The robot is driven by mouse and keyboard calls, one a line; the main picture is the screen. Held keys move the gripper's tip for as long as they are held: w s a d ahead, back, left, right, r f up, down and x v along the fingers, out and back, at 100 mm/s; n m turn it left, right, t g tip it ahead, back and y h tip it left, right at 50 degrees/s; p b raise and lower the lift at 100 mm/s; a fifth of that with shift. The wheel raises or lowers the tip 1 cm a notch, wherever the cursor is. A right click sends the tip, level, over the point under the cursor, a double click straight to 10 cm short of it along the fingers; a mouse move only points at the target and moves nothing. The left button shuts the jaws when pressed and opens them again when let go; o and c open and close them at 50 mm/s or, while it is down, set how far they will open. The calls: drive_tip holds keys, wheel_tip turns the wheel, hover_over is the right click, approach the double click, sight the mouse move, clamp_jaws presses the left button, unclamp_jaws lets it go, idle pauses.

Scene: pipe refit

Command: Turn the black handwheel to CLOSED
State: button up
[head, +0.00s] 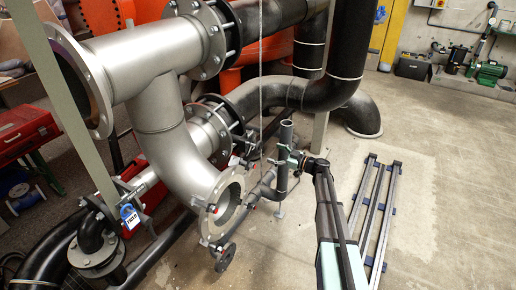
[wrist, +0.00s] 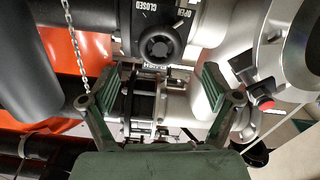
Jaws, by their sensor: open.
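A dark handwheel (head: 225,257) shows in the head view, low in the middle, below the flanged end of the grey pipe; I cannot tell if it is the task's black one. In the wrist view, a black housing with a round dial (wrist: 160,43) carries the words CLOSED and OPEN, upside down. I cannot read which word the dial points to. My gripper (wrist: 160,102) has its green fingers spread wide below the dial, with dark and silver fittings behind the gap. In the head view my gripper (head: 297,160) is small, beside an upright grey pipe.
Large silver pipes (head: 160,100) and black pipes (head: 345,95) crowd the left and centre. A chain (wrist: 72,45) hangs left of my gripper. A red knob (wrist: 265,102) is at the right.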

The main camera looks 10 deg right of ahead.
sight(261, 148)
drive_tip(key=x, duration=0.9)
drive_tip(key=c, duration=1.1)
